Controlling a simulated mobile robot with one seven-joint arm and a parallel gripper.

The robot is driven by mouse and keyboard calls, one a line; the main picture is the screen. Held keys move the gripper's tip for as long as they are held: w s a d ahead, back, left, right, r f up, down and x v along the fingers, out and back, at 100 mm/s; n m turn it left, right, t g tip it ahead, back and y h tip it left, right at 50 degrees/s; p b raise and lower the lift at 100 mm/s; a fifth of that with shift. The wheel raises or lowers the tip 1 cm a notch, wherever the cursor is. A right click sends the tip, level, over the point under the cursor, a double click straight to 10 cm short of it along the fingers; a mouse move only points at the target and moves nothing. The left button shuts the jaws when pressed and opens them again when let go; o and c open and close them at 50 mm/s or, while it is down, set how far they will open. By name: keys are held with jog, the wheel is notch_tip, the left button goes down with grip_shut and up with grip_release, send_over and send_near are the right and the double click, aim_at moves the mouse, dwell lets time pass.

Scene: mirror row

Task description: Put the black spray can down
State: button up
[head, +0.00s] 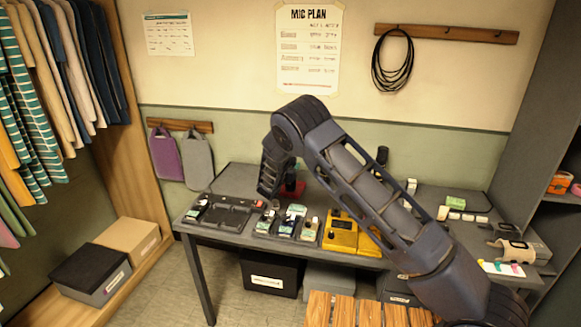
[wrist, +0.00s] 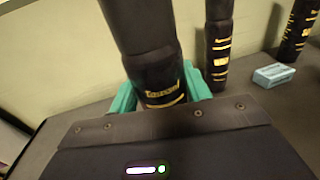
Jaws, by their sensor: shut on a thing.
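In the wrist view, my gripper (wrist: 158,92) has its green fingers closed around a black spray can (wrist: 150,55) with gold lettering. The can's upper part runs out of the top of the picture. Its lower end is partly hidden by the gripper body, so I cannot tell whether it touches the table. In the head view, my arm comes down over the left part of the dark table (head: 235,180), and its fingers are hidden there. A dark upright shape above a red patch (head: 293,190) shows beside the arm's end.
In the wrist view, two similar black cans (wrist: 218,50) (wrist: 297,30) stand close by, with a pale teal box (wrist: 273,75) between them. In the head view, a black tray (head: 222,217), small boxes (head: 292,222) and a yellow device (head: 341,232) line the table's front. The wall is behind.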

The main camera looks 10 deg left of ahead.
jog(key=shift+f, duration=0.1)
jog(key=o, duration=1.2)
jog(key=s, duration=0.4)
jog(key=s+a, duration=0.1)
jog(key=s, duration=0.3)
jog(key=s+a, duration=0.1)
jog(key=s, duration=0.2)
jog(key=shift+s+a, duration=0.15)
jog(key=shift+s, duration=0.25)
jog(key=shift+r, duration=0.2)
